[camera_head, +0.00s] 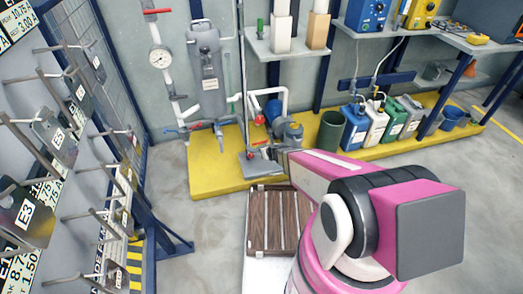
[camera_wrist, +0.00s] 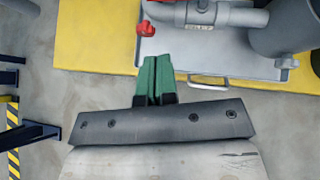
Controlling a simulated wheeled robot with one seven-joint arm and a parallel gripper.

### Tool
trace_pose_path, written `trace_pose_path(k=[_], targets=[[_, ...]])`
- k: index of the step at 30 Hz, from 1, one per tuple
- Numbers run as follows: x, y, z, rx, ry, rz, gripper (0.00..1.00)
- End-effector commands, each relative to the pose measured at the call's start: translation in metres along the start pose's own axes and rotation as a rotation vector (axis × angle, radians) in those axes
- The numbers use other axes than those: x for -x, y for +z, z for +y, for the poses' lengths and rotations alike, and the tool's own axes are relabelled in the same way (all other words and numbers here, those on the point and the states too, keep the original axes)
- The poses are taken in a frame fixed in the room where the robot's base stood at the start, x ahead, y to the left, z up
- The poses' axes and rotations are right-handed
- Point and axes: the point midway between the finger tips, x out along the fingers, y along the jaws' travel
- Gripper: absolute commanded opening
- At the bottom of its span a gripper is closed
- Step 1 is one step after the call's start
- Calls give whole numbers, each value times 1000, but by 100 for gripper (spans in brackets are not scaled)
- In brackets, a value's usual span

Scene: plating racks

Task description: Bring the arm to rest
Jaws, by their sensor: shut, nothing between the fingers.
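My gripper (camera_wrist: 157,80) shows in the wrist view with its two green fingers pressed together and nothing between them. It is above the edge of the yellow platform (camera_wrist: 103,64), near a grey tray with a handle (camera_wrist: 205,58). In the head view my pink and grey arm reaches from the lower right toward the pump area. My gripper is small there and hard to make out against the equipment.
A brown slatted crate (camera_head: 272,222) lies in front of the yellow platform (camera_head: 207,181). A rack with hanging plates (camera_head: 58,138) stands at the left. Pipes, a gauge (camera_head: 161,58) and a blue pump (camera_head: 273,110) stand behind. Several canisters (camera_head: 376,124) line the right. Grey floor is clear at right.

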Motion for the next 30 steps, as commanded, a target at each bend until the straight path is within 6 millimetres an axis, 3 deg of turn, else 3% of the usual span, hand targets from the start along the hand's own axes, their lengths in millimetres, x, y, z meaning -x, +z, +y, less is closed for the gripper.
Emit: trace_pose_path(k=[1,6,23,26,30], targets=[[12,0,1,0,0,0,0],[25,0,2,1,0,0,0],[26,2,2,15,4,-1,0],[33,10,2,100,29,-7,0],[54,34,3,376,105,-22,0]])
